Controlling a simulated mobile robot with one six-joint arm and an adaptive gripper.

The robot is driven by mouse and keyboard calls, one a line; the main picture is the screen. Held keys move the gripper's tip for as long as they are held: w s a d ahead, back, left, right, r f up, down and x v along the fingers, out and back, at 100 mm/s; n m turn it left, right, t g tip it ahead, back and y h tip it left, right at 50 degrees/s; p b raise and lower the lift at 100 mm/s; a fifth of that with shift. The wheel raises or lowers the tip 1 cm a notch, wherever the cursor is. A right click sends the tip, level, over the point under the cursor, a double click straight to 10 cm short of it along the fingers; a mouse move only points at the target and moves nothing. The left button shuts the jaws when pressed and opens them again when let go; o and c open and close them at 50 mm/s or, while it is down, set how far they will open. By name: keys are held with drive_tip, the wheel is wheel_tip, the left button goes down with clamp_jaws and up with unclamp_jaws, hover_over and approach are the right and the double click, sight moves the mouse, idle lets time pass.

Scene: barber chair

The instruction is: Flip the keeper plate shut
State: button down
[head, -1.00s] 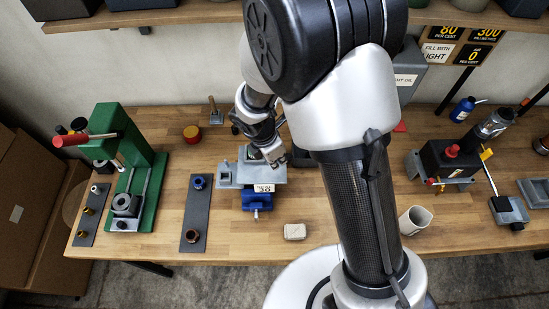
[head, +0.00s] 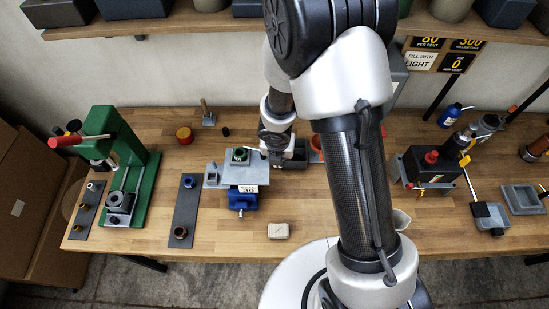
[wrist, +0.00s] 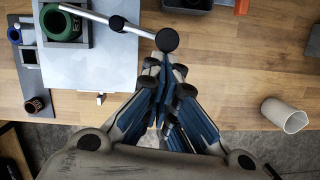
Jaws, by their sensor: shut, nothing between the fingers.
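The grey fixture (head: 213,181) with a blue vise-like base (head: 242,201) stands on the bench. It also shows in the wrist view (wrist: 105,65). A green ring (head: 240,155) sits in a square seat on it; the ring also shows at the upper left of the wrist view (wrist: 57,22). A pale bar (wrist: 105,17) with a round black knob (wrist: 167,40) extends from the seat past the fixture's right edge; I cannot tell whether it belongs to the keeper plate. My gripper (wrist: 166,66) is shut and empty, its tips close to the knob. Contact cannot be made out.
A green press (head: 145,165) stands at the left, beside a dark strip (head: 186,215) with rings. A pale block (head: 278,231) lies near the front edge. A pale cup (wrist: 285,115) is to the right. Bare bench lies between fixture and cup.

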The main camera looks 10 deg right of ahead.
drive_tip(key=shift+w+d+n+p, duration=0.3)
drive_tip(key=shift+w+d+n, duration=0.1)
drive_tip(key=shift+w, duration=0.05)
drive_tip(key=shift+d, duration=0.1)
idle(0.4)
